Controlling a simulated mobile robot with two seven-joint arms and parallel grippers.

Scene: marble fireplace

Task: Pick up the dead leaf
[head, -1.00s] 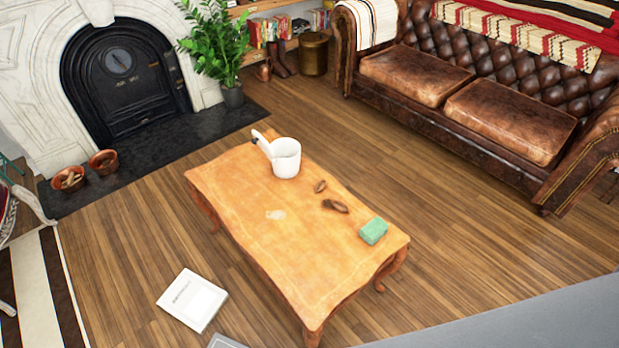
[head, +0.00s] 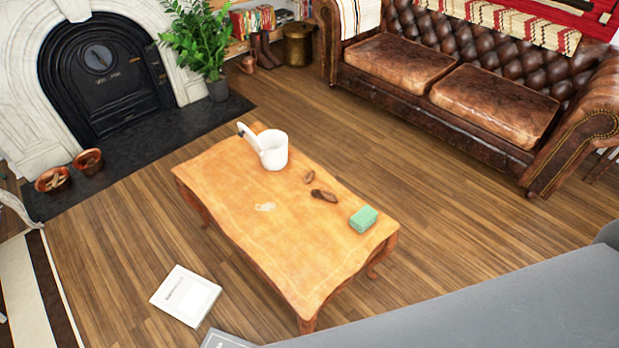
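Two small brown, curled pieces lie apart on the wooden coffee table (head: 228,199). One brown piece (head: 309,176) is smaller. The other, darker brown piece (head: 324,195) lies just in front of it. Both look like dead leaves, but they are too small to tell for sure. Neither of my grippers is in view.
A white pot (head: 274,152) with a handle-like part stands on the table. A green block (head: 363,219) lies near its right end. A white book (head: 186,296) lies on the floor. A leather sofa (head: 450,95) stands behind. Floor between is clear.

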